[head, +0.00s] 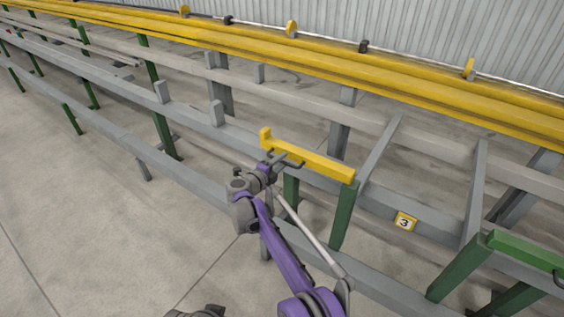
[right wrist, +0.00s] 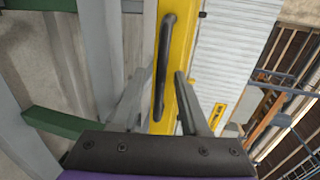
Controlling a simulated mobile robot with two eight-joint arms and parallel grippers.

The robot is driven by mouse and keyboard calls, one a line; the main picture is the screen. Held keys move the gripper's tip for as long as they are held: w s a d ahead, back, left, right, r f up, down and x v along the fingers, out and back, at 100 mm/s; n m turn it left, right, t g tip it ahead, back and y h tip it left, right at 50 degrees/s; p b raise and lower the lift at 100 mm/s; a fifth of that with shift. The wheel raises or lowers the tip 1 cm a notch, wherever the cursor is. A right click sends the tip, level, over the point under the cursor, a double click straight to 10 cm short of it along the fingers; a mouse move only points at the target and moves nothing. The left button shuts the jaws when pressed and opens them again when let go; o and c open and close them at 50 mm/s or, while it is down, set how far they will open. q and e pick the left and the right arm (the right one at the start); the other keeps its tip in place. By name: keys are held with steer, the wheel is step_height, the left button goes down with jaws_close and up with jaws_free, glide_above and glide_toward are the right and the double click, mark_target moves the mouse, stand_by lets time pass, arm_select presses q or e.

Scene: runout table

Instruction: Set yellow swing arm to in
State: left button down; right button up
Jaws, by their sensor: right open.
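The yellow swing arm (head: 322,164) runs level from the top of a green post (head: 343,218) toward the left, roughly along the grey rails. Its left end has an upturned yellow tab (head: 265,138). In the right wrist view the arm (right wrist: 158,108) runs upright through the middle, with a dark bar handle (right wrist: 164,62) on it. My right gripper (head: 279,160) is at the near side of the arm, by the handle. Its jaws are open, and the handle appears between the fingers; contact cannot be told. A dark part at the bottom edge, likely my left gripper (head: 197,312), barely shows.
A green swing arm (head: 528,247) with a dark handle is at the right. A plate marked 3 (head: 404,222) is on the grey rail. Long yellow rails (head: 330,65) run behind, before a corrugated wall. The floor (head: 70,210) at left is clear.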

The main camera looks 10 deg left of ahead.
steer(key=p+v, duration=0.1)
steer(key=v, duration=0.9)
